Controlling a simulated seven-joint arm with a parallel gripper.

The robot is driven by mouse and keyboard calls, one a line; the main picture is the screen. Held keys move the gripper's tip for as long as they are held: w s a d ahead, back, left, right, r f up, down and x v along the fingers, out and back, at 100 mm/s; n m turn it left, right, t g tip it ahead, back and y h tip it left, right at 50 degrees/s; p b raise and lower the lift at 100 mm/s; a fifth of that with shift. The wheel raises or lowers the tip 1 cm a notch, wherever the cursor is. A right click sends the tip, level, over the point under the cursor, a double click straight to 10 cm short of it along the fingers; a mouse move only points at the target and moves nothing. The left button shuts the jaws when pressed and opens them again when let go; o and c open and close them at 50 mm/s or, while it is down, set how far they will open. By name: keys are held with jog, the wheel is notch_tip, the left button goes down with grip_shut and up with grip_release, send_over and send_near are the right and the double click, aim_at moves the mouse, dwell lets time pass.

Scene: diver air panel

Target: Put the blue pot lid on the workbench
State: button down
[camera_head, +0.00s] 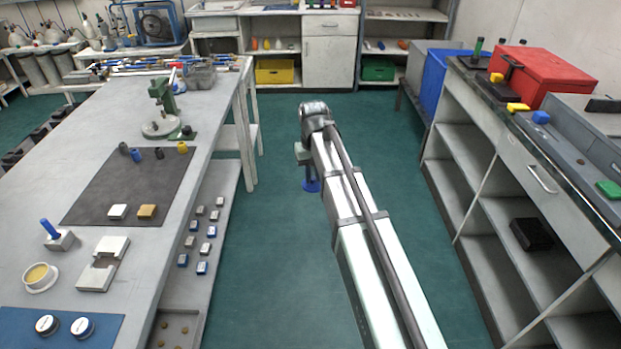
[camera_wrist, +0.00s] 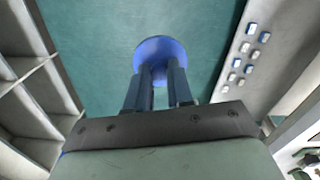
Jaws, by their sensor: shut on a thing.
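The blue pot lid (camera_wrist: 160,50) is a round blue disc held at the fingertips of my gripper (camera_wrist: 160,78) in the wrist view. In the head view the lid (camera_head: 311,186) hangs below my gripper (camera_head: 307,168), over the green floor of the aisle. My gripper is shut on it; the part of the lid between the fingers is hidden. The long grey workbench (camera_head: 100,140) stands to the left of my gripper, and the lid is apart from it.
A dark mat (camera_head: 130,190) with small pegs and blocks lies on the workbench, near a green press (camera_head: 163,105). A lower shelf (camera_head: 190,290) holds several small blocks. A counter with a red box (camera_head: 545,75) stands at the right. The aisle floor (camera_head: 265,250) is clear.

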jog(key=w+a+r+n, duration=0.1)
jog(key=w+a, duration=0.1)
jog(key=a, duration=0.6)
jog(key=w+a+r+n, duration=0.1)
jog(key=w+a+n, duration=0.1)
jog(key=a, duration=0.7)
jog(key=s+a+n, duration=0.1)
jog(key=s+a, duration=0.1)
jog(key=a, duration=1)
jog(key=s+a+r+n, duration=0.1)
jog(key=s+a+n, duration=0.1)
jog(key=a, duration=0.9)
jog(key=s+a+r+n, duration=0.1)
jog(key=s+a, duration=0.1)
jog(key=a, duration=1)
jog(key=shift+a+r, duration=0.25)
jog(key=shift+a, duration=0.05)
jog(key=s+a+n, duration=0.1)
jog(key=s+a, duration=0.3)
jog(key=a, duration=0.4)
jog(key=s+a+r+n, duration=0.1)
jog(key=s+a, duration=0.3)
jog(key=a, duration=0.3)
jog(key=shift+s+a, duration=0.3)
jog(key=shift+a, duration=0.05)
jog(key=shift+f, duration=2.55)
jog(key=shift+f, duration=0.3)
jog(key=c, duration=0.9)
grip_release()
jog(key=shift+r, duration=0.1)
